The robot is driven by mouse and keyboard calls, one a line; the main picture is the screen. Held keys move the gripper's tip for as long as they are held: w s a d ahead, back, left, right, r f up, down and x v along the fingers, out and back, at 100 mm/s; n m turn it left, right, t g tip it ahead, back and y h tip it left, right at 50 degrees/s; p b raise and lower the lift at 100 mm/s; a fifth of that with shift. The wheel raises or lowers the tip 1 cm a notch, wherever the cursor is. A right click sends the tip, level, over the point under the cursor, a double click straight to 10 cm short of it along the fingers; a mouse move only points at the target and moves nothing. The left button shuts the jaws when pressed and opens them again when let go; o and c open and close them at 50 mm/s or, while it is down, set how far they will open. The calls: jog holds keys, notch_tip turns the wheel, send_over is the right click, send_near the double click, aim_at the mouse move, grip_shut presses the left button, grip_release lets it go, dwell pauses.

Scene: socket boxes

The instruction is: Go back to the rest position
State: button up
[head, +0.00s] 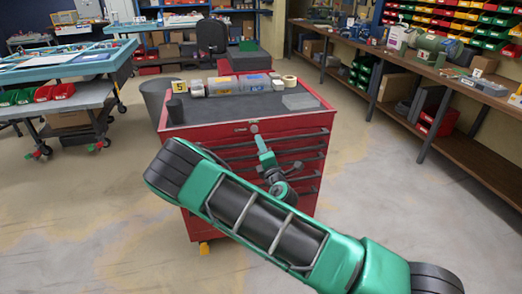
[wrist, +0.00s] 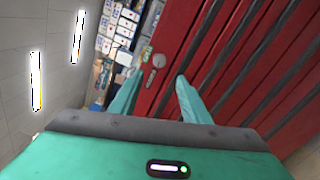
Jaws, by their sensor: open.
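My gripper (head: 262,143) is in front of the red tool cabinet (head: 300,125), just below its top edge in the head view. In the wrist view my gripper (wrist: 161,75) has its two teal fingers spread, with nothing between them. The cabinet's red drawer front (wrist: 215,70) fills the right of that view, tilted, with a small grey lock plate (wrist: 157,62) seen between the fingertips. I cannot tell whether a fingertip touches the cabinet. My green and black arm stretches across the lower head view and hides part of the drawers.
A long workbench (head: 440,75) runs along the right. Open floor (head: 380,190) lies between.

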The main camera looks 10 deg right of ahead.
jog(key=d+r+m+h, duration=0.3)
jog(key=d, duration=0.3)
jog(key=d+r+m+h, duration=0.3)
jog(key=d+m, duration=0.1)
jog(key=d, duration=0.2)
jog(key=s+d+r+m+g+h, duration=0.1)
jog(key=s+d+m+g+h, duration=0.4)
jog(key=s+d+m, duration=0.55)
jog(key=s+d+m+g+h, duration=0.2)
jog(key=s+d+m+g, duration=0.4)
jog(key=d, duration=0.7)
jog(key=s+f+m+g+y, duration=0.2)
jog(key=s+m+g+y, duration=0.3)
jog(key=s, duration=1)
jog(key=s+a+r+g+y, duration=0.1)
jog(key=s+a+r+y, duration=0.2)
jog(key=s+a, duration=0.4)
jog(key=s+a+r+g+y, duration=0.1)
jog(key=s+a+r+y, duration=0.2)
jog(key=s+a+y, duration=0.2)
jog(key=s+a+n, duration=0.1)
jog(key=s+a, duration=0.1)
jog(key=s, duration=0.2)
jog(key=shift+a+r, duration=0.2)
jog(key=shift+a, duration=0.2)
